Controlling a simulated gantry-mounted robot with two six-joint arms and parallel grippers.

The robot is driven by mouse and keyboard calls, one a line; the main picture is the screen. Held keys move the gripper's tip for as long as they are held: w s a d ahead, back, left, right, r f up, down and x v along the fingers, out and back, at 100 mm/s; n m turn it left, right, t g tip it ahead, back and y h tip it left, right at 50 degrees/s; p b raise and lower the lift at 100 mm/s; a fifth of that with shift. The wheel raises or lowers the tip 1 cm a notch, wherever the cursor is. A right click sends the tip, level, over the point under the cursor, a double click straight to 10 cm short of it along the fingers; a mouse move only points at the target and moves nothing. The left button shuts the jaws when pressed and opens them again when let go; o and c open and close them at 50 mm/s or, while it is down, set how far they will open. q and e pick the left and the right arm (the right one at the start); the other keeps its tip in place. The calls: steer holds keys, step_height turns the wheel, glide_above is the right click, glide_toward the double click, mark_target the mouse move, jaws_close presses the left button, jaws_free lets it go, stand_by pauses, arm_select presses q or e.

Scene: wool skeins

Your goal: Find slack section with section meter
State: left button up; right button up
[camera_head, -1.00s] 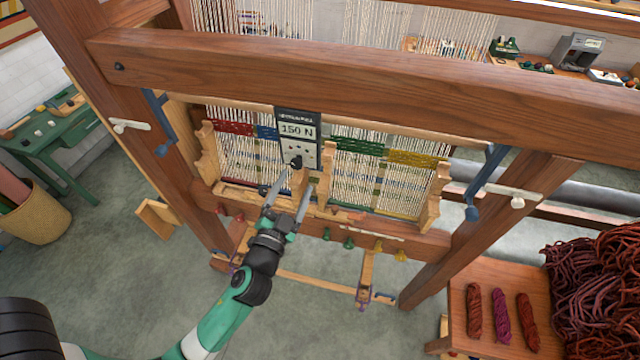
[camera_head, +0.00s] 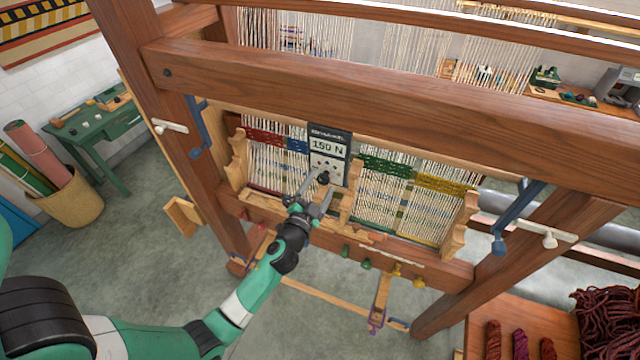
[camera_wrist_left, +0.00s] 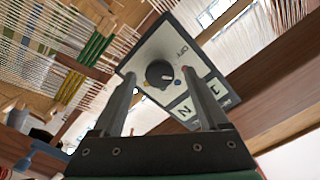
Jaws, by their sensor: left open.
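The section meter (camera_head: 342,163) is a dark-topped panel with a pale face reading 150 N and a black knob (camera_head: 323,178). It hangs in front of the loom's warp. Red (camera_head: 262,136), blue (camera_head: 297,145), green (camera_head: 385,165) and yellow (camera_head: 445,184) bands mark the warp sections; the meter covers part of the warp between blue and green. My left gripper (camera_head: 313,188) is open just before the knob. In the left wrist view its fingers (camera_wrist_left: 158,84) stand either side of the knob (camera_wrist_left: 157,72); contact cannot be told. My right gripper is not in view.
A thick wooden beam (camera_head: 380,90) crosses above the warp. Notched wooden uprights (camera_head: 459,222) flank it. Coloured pegs (camera_head: 396,268) line the lower beam. A bench with wool skeins (camera_head: 520,342) stands at lower right, a green table (camera_head: 95,130) at left.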

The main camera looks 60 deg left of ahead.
arm_select(q)
steer(key=shift+w+a, duration=0.15)
jaws_close()
stand_by(0.4)
steer(key=shift+m, duration=0.5)
steer(key=m, duration=0.2)
steer(key=shift+m, duration=2.5)
